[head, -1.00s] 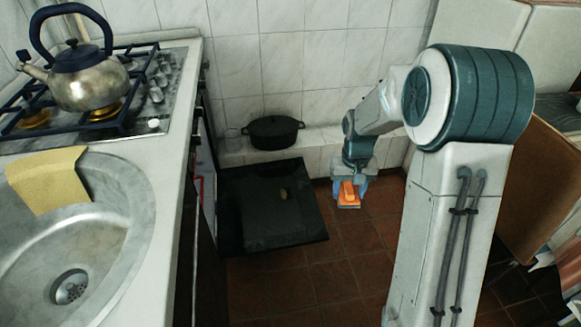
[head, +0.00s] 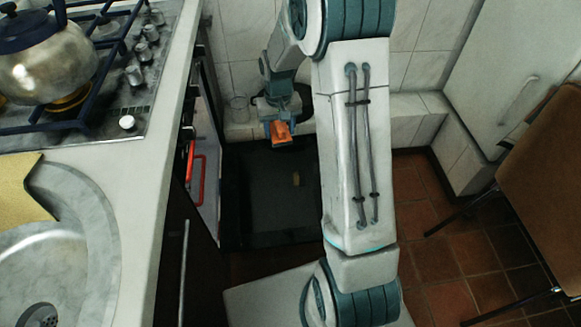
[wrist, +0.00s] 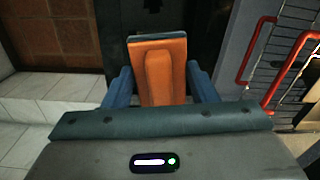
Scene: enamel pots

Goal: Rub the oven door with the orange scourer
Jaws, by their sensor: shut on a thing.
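The oven door (head: 262,205) is a dark panel, folded down flat beside the counter in the head view. A small yellowish-brown patch (head: 296,179) shows on it; I cannot tell whether it is a stain or a lump. My gripper (head: 279,133) is over the far edge of the door. It is shut on the orange scourer (head: 281,129), which hangs below it and looks clear of the door. In the wrist view the scourer (wrist: 165,75) sits between the two blue fingers, with the dark door partly hidden behind it.
The counter with the sink (head: 60,240) and hob (head: 95,100) stands at the left, with a kettle (head: 40,60) on the hob. A red-edged rack (head: 194,170) shows in the oven opening. A brown chair (head: 535,180) stands right, with bare tiled floor (head: 440,250) before it.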

